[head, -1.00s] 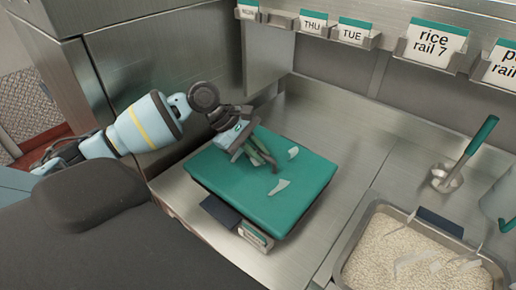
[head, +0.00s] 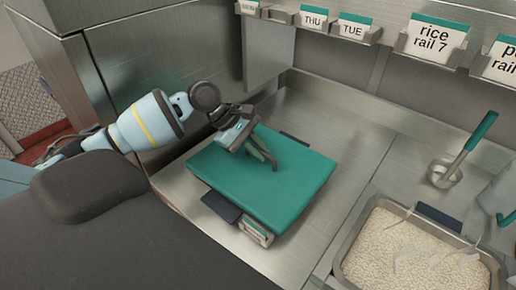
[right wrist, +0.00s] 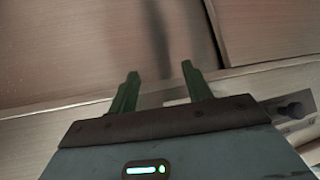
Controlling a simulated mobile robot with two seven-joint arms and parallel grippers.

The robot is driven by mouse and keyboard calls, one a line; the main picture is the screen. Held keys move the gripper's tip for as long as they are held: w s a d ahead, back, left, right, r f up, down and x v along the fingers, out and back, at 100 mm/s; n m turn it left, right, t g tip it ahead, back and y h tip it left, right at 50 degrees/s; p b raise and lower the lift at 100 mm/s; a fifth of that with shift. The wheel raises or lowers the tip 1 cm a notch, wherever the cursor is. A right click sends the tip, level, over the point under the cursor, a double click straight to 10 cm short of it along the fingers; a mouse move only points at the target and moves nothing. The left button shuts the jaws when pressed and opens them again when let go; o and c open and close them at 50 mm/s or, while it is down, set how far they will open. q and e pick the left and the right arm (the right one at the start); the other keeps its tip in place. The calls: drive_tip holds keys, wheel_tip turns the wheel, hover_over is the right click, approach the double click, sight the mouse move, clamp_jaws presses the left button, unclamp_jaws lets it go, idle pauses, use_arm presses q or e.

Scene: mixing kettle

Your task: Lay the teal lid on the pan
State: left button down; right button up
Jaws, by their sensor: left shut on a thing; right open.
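The teal lid (head: 250,190) is a flat square in the head view, lying level or nearly so over the pan. It hides almost all of the pan; dark tabs show at its near-left side (head: 221,207) and far-right side. I cannot tell whether the lid's underside touches the rim all round. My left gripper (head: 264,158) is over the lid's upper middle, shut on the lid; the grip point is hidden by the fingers. My right gripper (right wrist: 160,80) shows in the right wrist view, open and empty, before bare steel.
A white label (head: 256,233) shows at the near edge below the lid. A tray of rice (head: 410,255) stands at the lower right, with a teal-handled scoop (head: 470,145) behind it. Name cards (head: 355,28) line the back rail. Steel counter between is clear.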

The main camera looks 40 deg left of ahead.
drive_tip(key=shift+w+r, duration=0.15)
drive_tip(key=shift+w, duration=0.05)
use_arm(q)
drive_tip(key=c, duration=0.9)
unclamp_jaws()
drive_tip(key=shift+f, duration=0.1)
drive_tip(key=shift+p+v, duration=0.8)
drive_tip(key=shift+v, duration=0.45)
drive_tip(key=shift+p+v, duration=0.55)
drive_tip(key=shift+v, duration=0.55)
drive_tip(key=shift+s+a+r, duration=0.1)
drive_tip(key=shift+a+r, duration=0.1)
drive_tip(key=shift+r, duration=0.1)
drive_tip(key=shift+v, duration=0.8)
use_arm(e)
drive_tip(key=w+r, duration=0.2)
drive_tip(key=r, duration=0.1)
drive_tip(key=shift+r+t, duration=0.1)
drive_tip(key=shift+t, duration=0.3)
